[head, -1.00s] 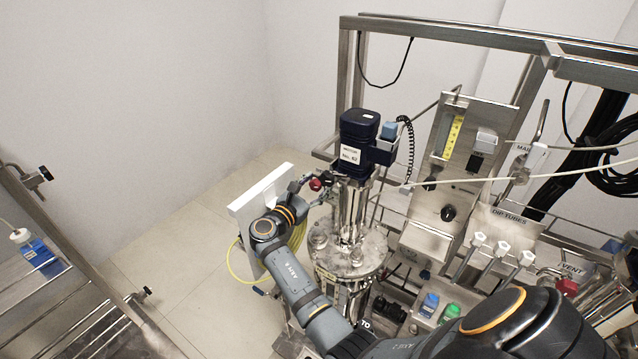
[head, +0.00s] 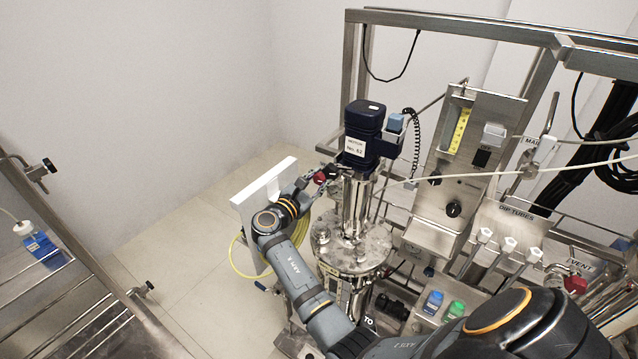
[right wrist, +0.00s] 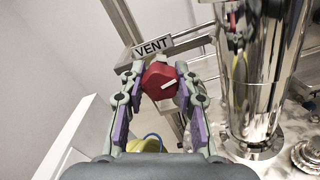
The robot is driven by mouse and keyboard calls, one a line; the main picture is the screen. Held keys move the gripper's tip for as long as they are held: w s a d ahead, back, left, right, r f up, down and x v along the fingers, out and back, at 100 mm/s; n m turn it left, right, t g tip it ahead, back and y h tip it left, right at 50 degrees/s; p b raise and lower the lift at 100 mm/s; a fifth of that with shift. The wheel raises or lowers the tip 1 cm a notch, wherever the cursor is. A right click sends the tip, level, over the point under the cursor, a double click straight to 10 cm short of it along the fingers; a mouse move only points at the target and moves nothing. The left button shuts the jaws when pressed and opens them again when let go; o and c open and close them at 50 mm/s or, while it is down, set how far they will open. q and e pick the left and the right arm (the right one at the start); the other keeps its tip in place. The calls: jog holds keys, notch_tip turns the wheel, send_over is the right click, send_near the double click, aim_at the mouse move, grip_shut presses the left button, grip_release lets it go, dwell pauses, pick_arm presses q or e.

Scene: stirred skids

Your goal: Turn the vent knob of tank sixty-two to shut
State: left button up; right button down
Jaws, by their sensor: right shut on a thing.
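The tank's dark blue motor (head: 364,122) carries a label reading No. 62 and stands on a steel column over the round lid (head: 352,250). The red vent knob (head: 320,177) is just left of the column. In the right wrist view the red knob (right wrist: 160,82) has a white pointer mark slanting up to the right, below a VENT plate (right wrist: 153,47). My right gripper (right wrist: 157,76) is shut on the knob, with a finger on each side. It also shows in the head view (head: 318,178). My left gripper is not in view.
A white panel (head: 262,195) stands left of my right wrist, with a yellow hose (head: 238,255) below it. A control box (head: 452,185) is right of the tank. Another red knob (head: 576,285) is by a VENT label at far right.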

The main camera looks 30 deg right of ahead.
jog(key=m+b, duration=0.6)
jog(key=b, duration=0.1)
jog(key=m+b, duration=0.3)
jog(key=shift+f, duration=0.3)
jog(key=m+b, duration=0.9)
jog(key=b, duration=0.3)
jog(key=shift+r+m, duration=0.15)
jog(key=shift+m, duration=0.15)
jog(key=shift+r+m+b, duration=0.2)
jog(key=shift+m+b, duration=1.1)
jog(key=c, duration=1)
grip_release()
jog(key=shift+o, duration=0.2)
jog(key=shift+r, duration=0.1)
